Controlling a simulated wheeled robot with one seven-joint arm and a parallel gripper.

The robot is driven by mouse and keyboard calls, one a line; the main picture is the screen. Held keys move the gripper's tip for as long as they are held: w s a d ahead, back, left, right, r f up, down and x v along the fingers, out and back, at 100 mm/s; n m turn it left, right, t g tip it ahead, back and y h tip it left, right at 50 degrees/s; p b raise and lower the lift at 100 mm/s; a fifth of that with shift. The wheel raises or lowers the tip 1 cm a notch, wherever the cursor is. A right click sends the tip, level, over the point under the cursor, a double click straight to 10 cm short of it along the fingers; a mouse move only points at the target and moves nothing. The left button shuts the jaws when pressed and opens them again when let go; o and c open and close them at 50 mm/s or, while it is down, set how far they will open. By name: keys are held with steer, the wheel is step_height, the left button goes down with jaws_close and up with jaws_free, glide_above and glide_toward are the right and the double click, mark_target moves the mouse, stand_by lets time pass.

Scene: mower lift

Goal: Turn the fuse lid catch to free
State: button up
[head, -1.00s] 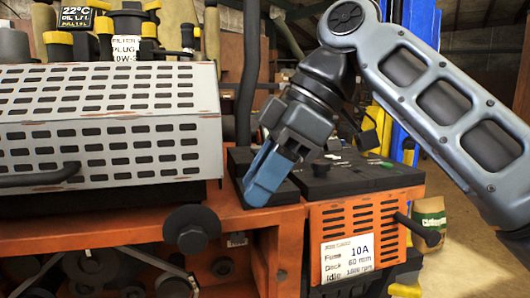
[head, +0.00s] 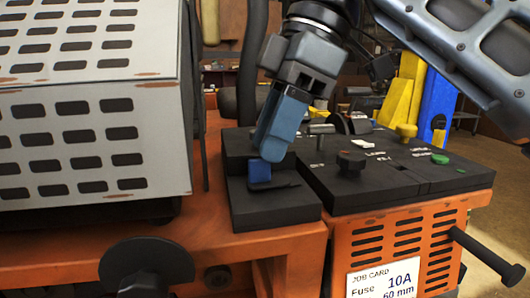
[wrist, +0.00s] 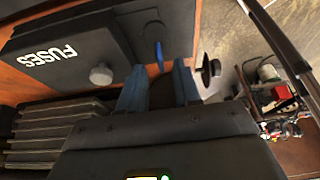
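The black fuse lid (wrist: 75,40), marked FUSES, shows in the wrist view; its black box (head: 270,205) stands on the orange deck in the head view. A bright blue tab (wrist: 160,55), which looks like the catch, hangs from a round boss on the lid. It also shows in the head view (head: 259,171). My gripper (wrist: 157,85) has two blue fingers spread apart, with the tab's end at the gap between their tips. In the head view my gripper (head: 270,155) points down just above and behind the tab. I cannot tell whether it touches.
A grey knob (wrist: 101,75) sits beside the lettering. A slotted grey cover (head: 90,110) stands close on the left. A black panel with knobs (head: 390,165) lies to the right. A black lever (head: 487,255) juts from the orange front, near the job card (head: 383,280).

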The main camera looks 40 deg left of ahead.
mark_target(269, 171)
steer(key=shift+x, duration=1.4)
steer(key=shift+c, duration=0.3)
jaws_close()
